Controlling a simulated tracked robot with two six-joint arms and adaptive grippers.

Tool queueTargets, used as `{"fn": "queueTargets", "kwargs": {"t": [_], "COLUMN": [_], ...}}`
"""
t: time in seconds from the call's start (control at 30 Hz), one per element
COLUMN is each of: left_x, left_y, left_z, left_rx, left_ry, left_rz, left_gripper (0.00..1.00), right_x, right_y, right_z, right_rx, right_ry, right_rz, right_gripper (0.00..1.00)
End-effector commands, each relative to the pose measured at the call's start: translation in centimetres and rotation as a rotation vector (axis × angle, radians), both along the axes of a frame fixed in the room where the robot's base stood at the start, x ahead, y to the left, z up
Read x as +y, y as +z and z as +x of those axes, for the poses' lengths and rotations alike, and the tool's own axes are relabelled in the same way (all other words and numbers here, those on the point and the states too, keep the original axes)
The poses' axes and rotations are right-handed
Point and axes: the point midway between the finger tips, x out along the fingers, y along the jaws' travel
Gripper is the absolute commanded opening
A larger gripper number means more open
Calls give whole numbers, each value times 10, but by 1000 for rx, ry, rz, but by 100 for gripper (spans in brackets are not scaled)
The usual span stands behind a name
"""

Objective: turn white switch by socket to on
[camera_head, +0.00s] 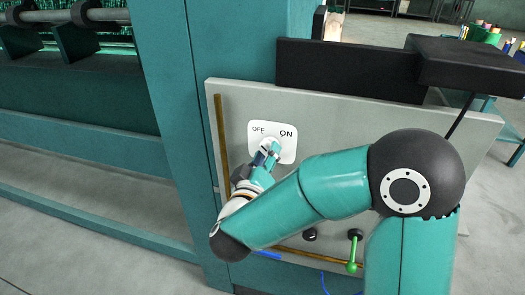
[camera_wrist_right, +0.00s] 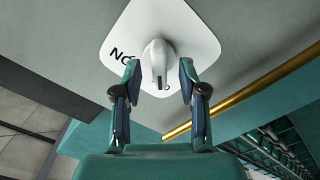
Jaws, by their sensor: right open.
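The white switch is a rounded plate (camera_head: 287,133) marked OFF on the left and ON on the right, fixed to a grey panel. It also shows upside down in the wrist view, where the white knob (camera_wrist_right: 158,60) stands out from it. My right gripper (camera_head: 267,153) is at the knob, seen from the side. In the wrist view its two fingers (camera_wrist_right: 160,77) are open, one on each side of the knob, with gaps visible. The fingers hide part of the lettering. No socket can be made out clearly. My left gripper is not in view.
The grey panel (camera_head: 365,125) has a brass pipe (camera_head: 222,150) along its left edge. A black box (camera_head: 345,66) sits above the switch. Below are a black round fitting (camera_head: 310,234) and a green-handled lever (camera_head: 354,255). Teal machine framing (camera_head: 180,120) stands on the left.

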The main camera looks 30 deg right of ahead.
Motion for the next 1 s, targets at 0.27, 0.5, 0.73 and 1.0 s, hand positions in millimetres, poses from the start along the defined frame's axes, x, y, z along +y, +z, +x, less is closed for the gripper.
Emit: {"fn": "queueTargets", "kwargs": {"t": [0.27, 0.5, 0.73, 1.0], "left_x": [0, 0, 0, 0], "left_y": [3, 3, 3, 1], "left_z": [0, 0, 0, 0], "left_rx": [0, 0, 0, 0], "left_ry": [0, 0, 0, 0], "left_rz": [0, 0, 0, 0], "left_gripper": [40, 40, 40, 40], "right_x": [-9, -8, -8, -5], "right_y": [0, 0, -1, -2], "right_z": [8, 8, 8, 8], "right_rx": [0, 0, 0, -6], "right_ry": [1, 1, 2, 6], "right_rz": [1, 0, 1, 8], "right_gripper": [42, 30, 0, 0]}}
